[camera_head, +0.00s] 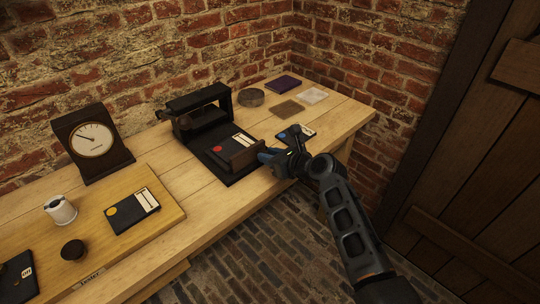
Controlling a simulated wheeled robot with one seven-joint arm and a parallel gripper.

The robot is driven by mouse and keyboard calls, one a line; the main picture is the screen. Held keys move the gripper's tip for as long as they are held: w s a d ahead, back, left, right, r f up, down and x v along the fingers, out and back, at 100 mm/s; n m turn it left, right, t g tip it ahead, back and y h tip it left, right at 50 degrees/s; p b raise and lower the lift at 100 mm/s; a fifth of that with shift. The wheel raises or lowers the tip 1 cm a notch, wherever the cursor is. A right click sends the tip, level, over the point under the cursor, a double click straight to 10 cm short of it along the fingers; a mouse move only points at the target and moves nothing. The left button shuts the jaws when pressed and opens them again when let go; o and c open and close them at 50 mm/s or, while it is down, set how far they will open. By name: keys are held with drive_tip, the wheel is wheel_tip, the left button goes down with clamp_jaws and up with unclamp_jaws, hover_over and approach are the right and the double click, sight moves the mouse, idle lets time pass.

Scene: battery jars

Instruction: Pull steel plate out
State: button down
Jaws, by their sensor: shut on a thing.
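A black frame-like stand (199,110) sits on the wooden bench, with a flat black base (205,160) extending toward the front. On the base lies a dark card with a red dot (217,148) and a white label. A dark brownish upright plate (245,158), seemingly the steel plate, stands at the card's right side. My gripper (268,157), with bluish fingertips, reaches in from the lower right and is shut at the plate's right end. The fingers hide the exact contact.
A blue-dotted card (294,134) lies close behind my gripper. A dial gauge (94,142) and wooden board (165,221) are left.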

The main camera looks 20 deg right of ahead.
drive_tip(key=shift+s+d+f, duration=0.1)
drive_tip(key=shift+s+f, duration=0.05)
drive_tip(key=shift+s, duration=0.05)
drive_tip(key=c, duration=0.9)
unclamp_jaws()
drive_tip(key=v, duration=0.8)
